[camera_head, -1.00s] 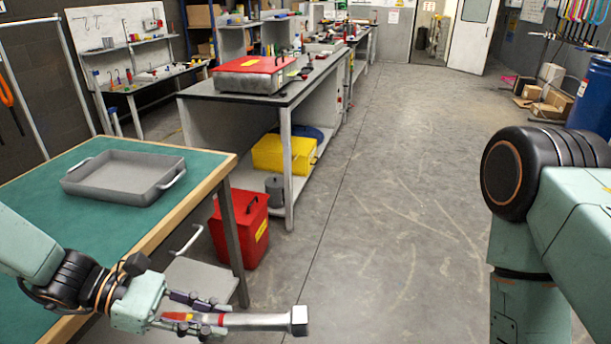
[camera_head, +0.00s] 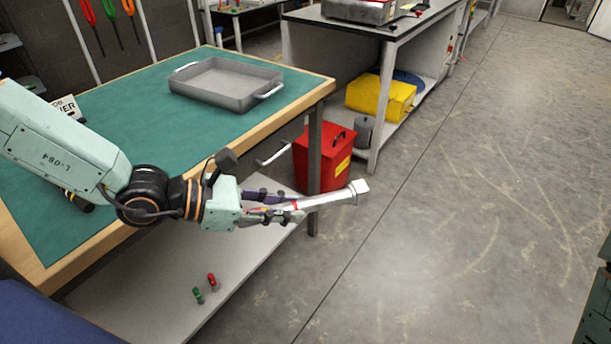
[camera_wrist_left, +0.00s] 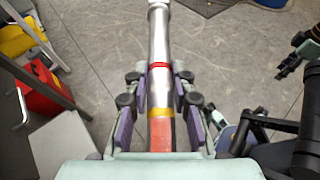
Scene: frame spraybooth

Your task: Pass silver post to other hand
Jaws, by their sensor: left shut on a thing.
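The silver post (camera_head: 328,199) is a shiny rod with a squared head at its far end and a red band near my fingers. My left gripper (camera_head: 291,204) is shut on its near end and holds it out past the table's right edge, tilted slightly upward to the right. In the left wrist view the post (camera_wrist_left: 159,42) runs straight away between the fingers (camera_wrist_left: 160,88), with a yellow and red section at its near end.
A green-topped table (camera_head: 130,110) with a grey tray (camera_head: 228,84) stands at left. A red bin (camera_head: 322,158) is beyond the post, near a bench with a yellow box (camera_head: 381,97). Small red and green items lie on the lower shelf (camera_head: 150,290). Floor at right is clear.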

